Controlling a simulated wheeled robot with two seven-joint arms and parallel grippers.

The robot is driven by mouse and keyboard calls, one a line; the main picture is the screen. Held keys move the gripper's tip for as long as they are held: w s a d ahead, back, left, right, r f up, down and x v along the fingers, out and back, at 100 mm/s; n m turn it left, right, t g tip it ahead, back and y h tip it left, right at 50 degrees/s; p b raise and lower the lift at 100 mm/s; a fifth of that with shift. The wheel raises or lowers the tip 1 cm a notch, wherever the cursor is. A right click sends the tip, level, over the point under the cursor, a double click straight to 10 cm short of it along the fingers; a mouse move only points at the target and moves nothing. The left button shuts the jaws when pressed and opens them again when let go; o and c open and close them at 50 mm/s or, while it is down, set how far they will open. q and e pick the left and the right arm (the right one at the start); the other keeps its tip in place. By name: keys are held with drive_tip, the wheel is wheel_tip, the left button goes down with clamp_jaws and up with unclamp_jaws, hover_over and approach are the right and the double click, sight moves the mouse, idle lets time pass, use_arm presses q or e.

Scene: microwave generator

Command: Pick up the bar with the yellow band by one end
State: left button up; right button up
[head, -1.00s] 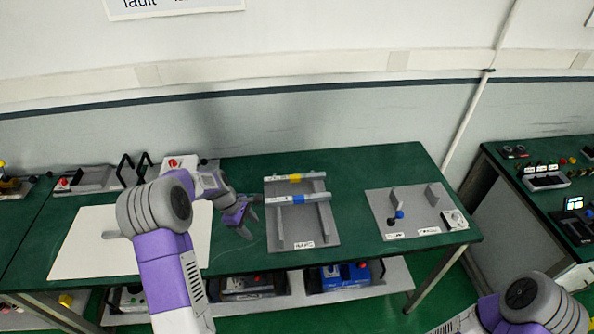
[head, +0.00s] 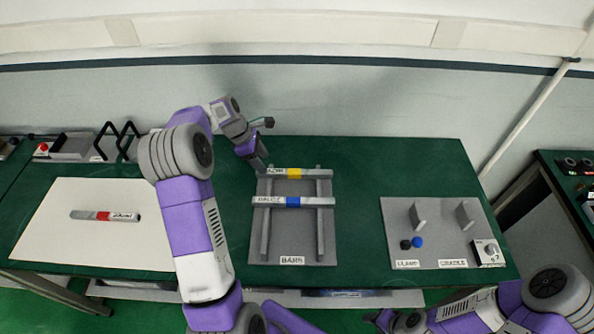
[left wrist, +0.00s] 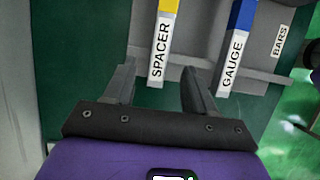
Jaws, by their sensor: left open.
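The bar with the yellow band (head: 311,174) lies across the two rails of a grey rack, farthest back, with its SPACER-labelled end to the left. In the left wrist view, its labelled end (left wrist: 161,48) points toward my gripper. My left gripper (head: 262,167) is at that left end in the head view.
A blue-banded GAUGE bar (head: 312,202) lies parallel in front, on the same grey BARS rack (head: 281,240). A red-banded bar (head: 90,216) lies on a white sheet (head: 60,250) at left. A grey plate with clamp and cradle (head: 432,215) stands at right.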

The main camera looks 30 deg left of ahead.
sight(272, 171)
use_arm(q)
drive_tip(key=x, duration=0.5)
drive_tip(key=shift+w+d+f, duration=0.1)
drive_tip(key=shift+w+d, duration=0.05)
drive_tip(key=shift+d, duration=0.2)
drive_tip(key=shift+c, duration=0.3)
clamp_jaws()
